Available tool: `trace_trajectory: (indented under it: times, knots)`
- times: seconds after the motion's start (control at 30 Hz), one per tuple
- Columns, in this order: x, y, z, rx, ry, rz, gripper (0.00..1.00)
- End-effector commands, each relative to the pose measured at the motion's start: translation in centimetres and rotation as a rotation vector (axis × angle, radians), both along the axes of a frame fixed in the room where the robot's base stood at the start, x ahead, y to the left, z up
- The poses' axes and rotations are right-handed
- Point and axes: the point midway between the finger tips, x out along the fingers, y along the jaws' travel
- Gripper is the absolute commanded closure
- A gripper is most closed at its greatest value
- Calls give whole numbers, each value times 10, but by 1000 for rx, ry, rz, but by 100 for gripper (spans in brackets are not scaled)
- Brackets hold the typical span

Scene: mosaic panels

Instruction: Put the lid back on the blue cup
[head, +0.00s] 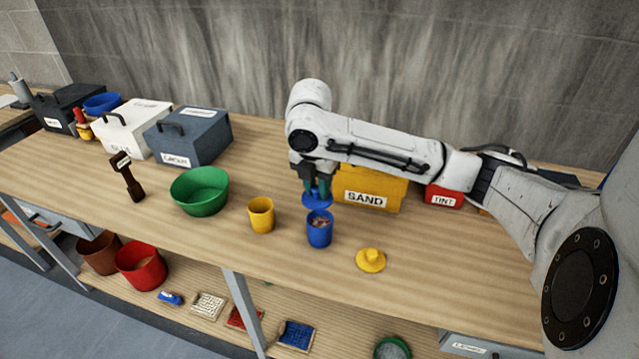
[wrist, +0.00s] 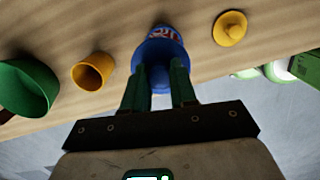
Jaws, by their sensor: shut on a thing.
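The blue cup (head: 319,232) stands upright on the bench with its top uncovered, and small reddish and pale pieces show inside it. My gripper (head: 316,187) is shut on the blue lid (head: 317,201) and holds it just above the cup, slightly toward the back. In the wrist view the fingers (wrist: 158,82) grip the lid's knob, and the blue lid (wrist: 150,54) hides part of the cup (wrist: 163,33). Whether the lid's edge touches the cup's rim I cannot tell.
A yellow cup (head: 261,215) stands left of the blue cup, and a yellow lid (head: 370,260) lies to its right. A green bowl (head: 200,196) is further left. The yellow SAND box (head: 372,188) stands close behind. The bench front is clear.

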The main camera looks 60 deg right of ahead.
Motion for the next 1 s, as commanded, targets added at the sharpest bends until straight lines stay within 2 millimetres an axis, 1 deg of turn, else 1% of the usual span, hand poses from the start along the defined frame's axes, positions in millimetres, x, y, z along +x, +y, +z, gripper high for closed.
trace_trajectory:
  times: [0.1,0.33,0.8,1.0]
  knots:
    - [-5,-2,0,1,-1,19,100]
    - [-5,-3,-10,0,0,19,100]
    - [-5,-3,-51,1,-1,17,100]
    - [-5,-3,-62,2,-1,17,100]
